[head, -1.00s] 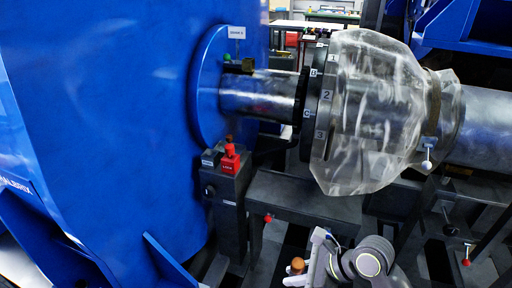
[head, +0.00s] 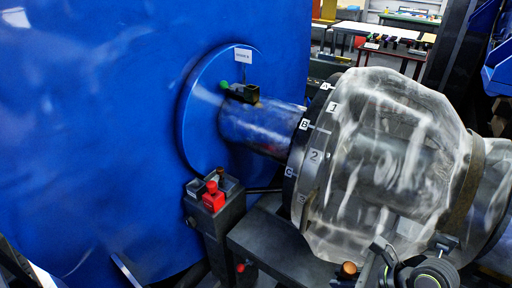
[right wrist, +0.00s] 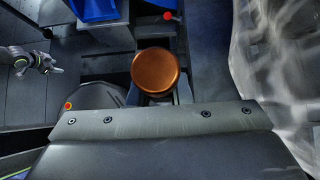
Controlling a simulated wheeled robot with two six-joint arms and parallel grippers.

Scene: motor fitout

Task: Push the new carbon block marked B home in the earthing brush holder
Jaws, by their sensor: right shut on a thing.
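The black earthing brush holder (head: 245,92) sits on the shaft in front of the blue housing in the head view. A green knob (head: 224,85) is at its left end and a small white label (head: 243,55) stands above it. I cannot make out a block marked B in it. My right gripper (head: 349,272), at the bottom of the head view, is shut on a copper-brown, round-topped piece (right wrist: 155,72), well apart from the holder. The piece hides the fingertips in the right wrist view. What looks like my left gripper (right wrist: 42,61) is at the far left there, its jaws unclear.
A lettered and numbered flange (head: 297,160) and a clear wrinkled cover (head: 385,155) fill the right side. A grey ledge (head: 270,250) runs below the shaft.

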